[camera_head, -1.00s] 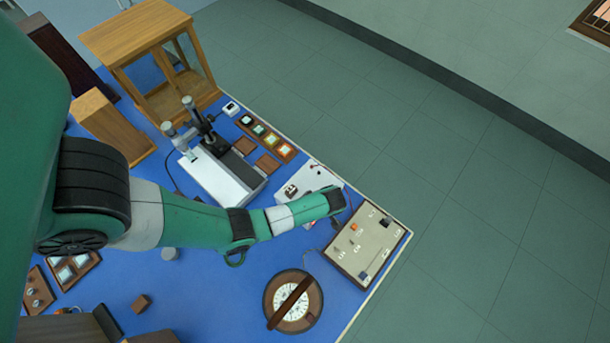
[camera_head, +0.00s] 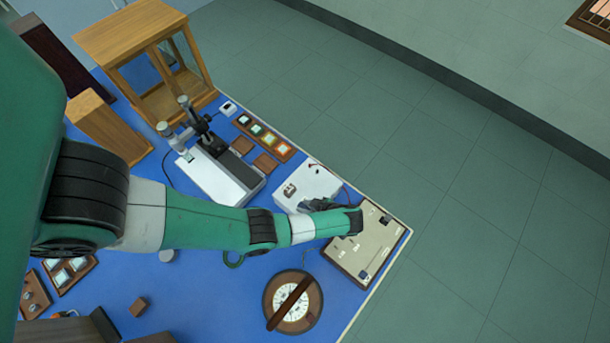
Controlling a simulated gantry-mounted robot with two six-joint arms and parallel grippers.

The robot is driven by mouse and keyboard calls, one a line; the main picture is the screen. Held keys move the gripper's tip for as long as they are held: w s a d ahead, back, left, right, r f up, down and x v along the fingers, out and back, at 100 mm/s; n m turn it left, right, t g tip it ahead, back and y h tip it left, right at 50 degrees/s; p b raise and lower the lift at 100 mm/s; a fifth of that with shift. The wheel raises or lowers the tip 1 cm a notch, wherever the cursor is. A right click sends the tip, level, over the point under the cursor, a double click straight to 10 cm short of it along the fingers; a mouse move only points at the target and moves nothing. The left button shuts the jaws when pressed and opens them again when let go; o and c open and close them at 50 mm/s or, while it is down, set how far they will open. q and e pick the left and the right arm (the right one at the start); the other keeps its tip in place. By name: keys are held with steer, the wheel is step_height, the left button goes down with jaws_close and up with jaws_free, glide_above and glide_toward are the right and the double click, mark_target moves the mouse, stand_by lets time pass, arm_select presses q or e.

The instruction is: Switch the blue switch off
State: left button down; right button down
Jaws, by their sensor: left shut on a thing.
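My left forearm and wrist lie across the near part of the white box and the back left part of a cream control panel (camera_head: 350,256). A small dark-and-light fitting (camera_head: 289,190) shows on the white box. My right gripper is not in view.
A round dial (camera_head: 293,323) lies in front of the panel on the blue bench top (camera_head: 215,290). A white instrument (camera_head: 222,182) and a row of coloured samples (camera_head: 265,138) stand behind my arm. A glass-sided wooden case (camera_head: 130,38) is at the back. The bench's right edge is close to the panel.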

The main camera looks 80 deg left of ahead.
arm_select(q)
steer(key=c, duration=0.6)
jaws_free()
steer(key=shift+c, duration=0.2)
steer(key=p+v, duration=0.2)
steer(key=v, duration=0.9)
steer(key=shift+w+d+r, duration=0.2)
